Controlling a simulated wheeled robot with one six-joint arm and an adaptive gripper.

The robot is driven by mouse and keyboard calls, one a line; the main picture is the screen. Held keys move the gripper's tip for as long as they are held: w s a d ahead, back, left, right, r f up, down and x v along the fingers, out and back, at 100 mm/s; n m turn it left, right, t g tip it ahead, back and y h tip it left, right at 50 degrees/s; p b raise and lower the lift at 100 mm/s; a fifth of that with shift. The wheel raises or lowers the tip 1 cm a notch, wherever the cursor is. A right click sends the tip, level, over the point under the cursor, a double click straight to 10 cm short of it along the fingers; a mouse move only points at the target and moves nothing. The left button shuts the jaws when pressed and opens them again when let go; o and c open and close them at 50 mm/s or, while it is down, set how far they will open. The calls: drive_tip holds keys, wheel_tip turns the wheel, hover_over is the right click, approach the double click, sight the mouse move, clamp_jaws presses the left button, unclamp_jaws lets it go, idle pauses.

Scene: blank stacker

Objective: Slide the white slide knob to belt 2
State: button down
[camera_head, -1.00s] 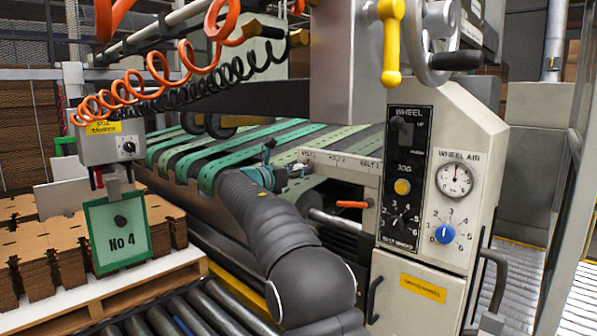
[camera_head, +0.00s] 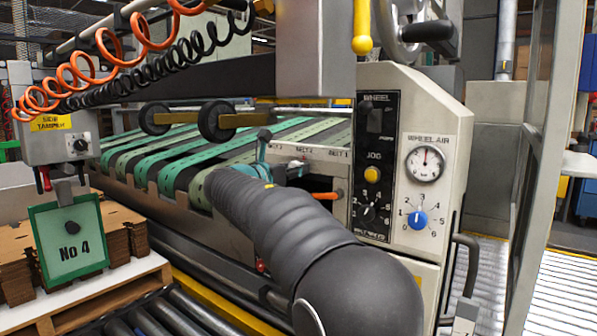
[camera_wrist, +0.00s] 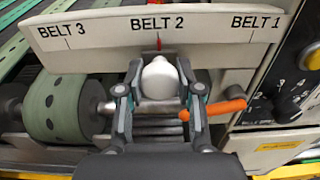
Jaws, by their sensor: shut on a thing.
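The white slide knob (camera_wrist: 160,78) is in the middle of the wrist view, in front of the label plate (camera_wrist: 105,33). A red pointer (camera_wrist: 158,43) just behind the knob lines up with the BELT 2 mark. My gripper (camera_wrist: 160,70) is shut on the knob, with one finger on each side of it. In the head view my gripper (camera_head: 275,165) is at the left part of the label plate (camera_head: 325,154), and the knob is hidden there.
An orange lever (camera_wrist: 212,110) sticks out close to the right finger. A green roller (camera_wrist: 55,105) is to the left. The control panel (camera_head: 373,165) with dials stands right of the plate. Green belts (camera_head: 165,150) run behind my arm.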

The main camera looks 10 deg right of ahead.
drive_tip(key=c, duration=0.7)
unclamp_jaws()
drive_tip(key=shift+a, duration=0.1)
drive_tip(key=v, duration=1.2)
